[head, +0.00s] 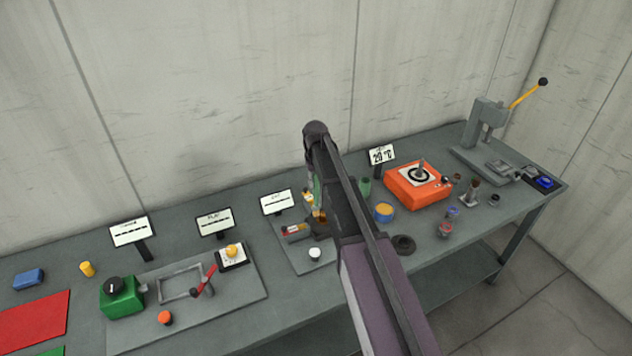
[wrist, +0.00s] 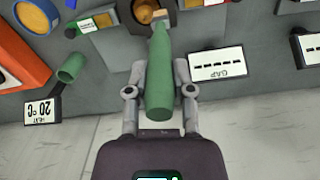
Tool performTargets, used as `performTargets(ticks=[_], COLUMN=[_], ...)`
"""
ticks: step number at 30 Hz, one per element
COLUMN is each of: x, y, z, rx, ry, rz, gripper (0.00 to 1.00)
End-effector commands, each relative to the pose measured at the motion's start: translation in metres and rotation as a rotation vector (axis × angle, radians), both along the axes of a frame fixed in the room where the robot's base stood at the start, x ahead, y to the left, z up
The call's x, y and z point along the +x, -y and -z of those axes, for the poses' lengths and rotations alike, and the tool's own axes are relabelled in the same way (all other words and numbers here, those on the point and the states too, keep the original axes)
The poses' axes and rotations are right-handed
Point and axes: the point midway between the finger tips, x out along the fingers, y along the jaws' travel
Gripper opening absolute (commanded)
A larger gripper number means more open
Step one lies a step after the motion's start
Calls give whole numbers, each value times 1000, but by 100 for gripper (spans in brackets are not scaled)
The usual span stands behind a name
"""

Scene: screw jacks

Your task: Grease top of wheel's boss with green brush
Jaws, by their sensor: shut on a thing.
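My gripper (wrist: 160,74) is shut on the green brush (wrist: 160,80), its fingers on either side of the handle. The brush's pale tip points away from the gripper, over or at a dark round part with an orange-brown middle (wrist: 146,12). In the head view my gripper (head: 313,194) is partly behind my arm, and the brush tip is just above or touching this dark part (head: 321,229) on the grey plate by the gap sign. I cannot tell contact, nor whether this part is the wheel. A separate dark ring (head: 403,244) lies to the right.
A small red-and-grey piece (head: 295,231) and a white knob (head: 315,254) are close to the brush. A green cup (head: 364,187), a blue tin with a yellow top (head: 384,212) and an orange heater (head: 417,185) stand to the right. Signs line the back.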

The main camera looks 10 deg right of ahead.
Motion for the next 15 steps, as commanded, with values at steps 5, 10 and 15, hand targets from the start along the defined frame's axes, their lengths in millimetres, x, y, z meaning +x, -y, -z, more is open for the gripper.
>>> performTargets(ticks=[5,10,15], x=[1,4,7], y=[3,11,21], z=[0,-1,-2], rx=[0,0,0], ry=[1,1,1], rz=[0,0,1], gripper=[0,0,0])
